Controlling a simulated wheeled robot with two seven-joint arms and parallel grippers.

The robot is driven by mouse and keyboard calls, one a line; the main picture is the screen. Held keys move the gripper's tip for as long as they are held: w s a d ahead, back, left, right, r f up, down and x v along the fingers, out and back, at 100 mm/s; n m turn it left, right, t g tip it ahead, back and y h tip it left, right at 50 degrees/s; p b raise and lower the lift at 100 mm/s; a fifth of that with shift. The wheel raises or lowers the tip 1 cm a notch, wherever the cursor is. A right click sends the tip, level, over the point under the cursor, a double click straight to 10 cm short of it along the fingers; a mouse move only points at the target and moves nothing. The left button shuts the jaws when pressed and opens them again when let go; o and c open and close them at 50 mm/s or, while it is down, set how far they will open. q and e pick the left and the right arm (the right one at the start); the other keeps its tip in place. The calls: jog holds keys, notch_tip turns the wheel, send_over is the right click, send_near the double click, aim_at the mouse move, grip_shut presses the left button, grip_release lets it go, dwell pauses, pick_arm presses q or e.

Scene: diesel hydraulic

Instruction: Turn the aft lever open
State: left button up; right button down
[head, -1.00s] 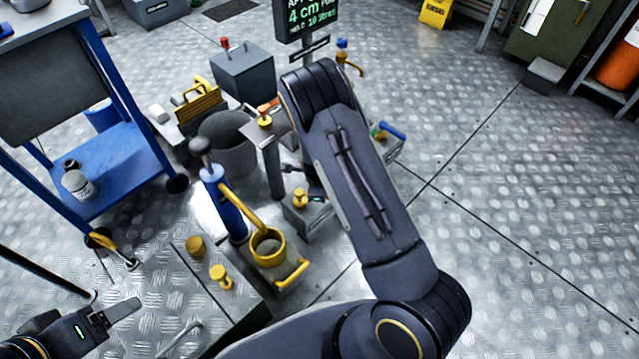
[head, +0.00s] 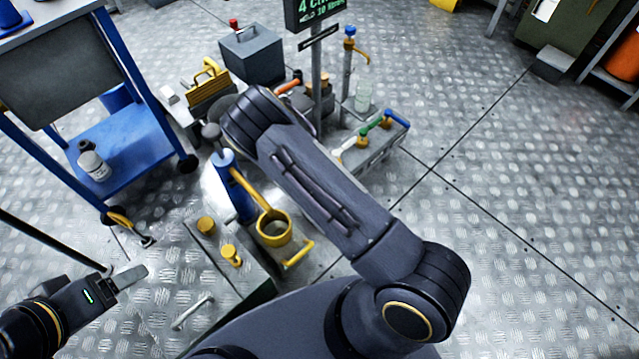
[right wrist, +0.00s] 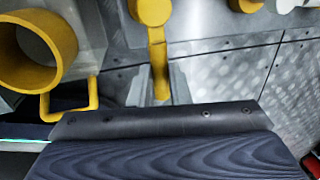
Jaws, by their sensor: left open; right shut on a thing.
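A yellow lever (right wrist: 159,65) hangs from a round yellow hub (right wrist: 151,9) in the right wrist view. My right gripper (right wrist: 158,85) is shut on this lever, one grey finger on each side. In the head view my right arm hides this gripper and the lever. No label shows which lever is the aft one. A grey valve block (head: 372,155) with white, green and blue handles stands right of my right forearm. My left gripper (head: 128,278) is open and empty at the lower left, over the plate floor.
A blue cart (head: 125,160) is at the left. A grey box (head: 251,55) stands behind.

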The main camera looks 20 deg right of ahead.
jog(key=shift+a, duration=0.1)
dwell(0.3)
jog(key=c, duration=1.3)
grip_release()
jog(key=shift+c, duration=0.2)
notch_tip(320, 180, up, 8)
jog(key=a+p, duration=0.1)
jog(key=p, duration=0.1)
jog(key=shift+s+a+f+p, duration=0.2)
jog(key=shift+p, duration=0.1)
jog(key=shift+r, duration=0.1)
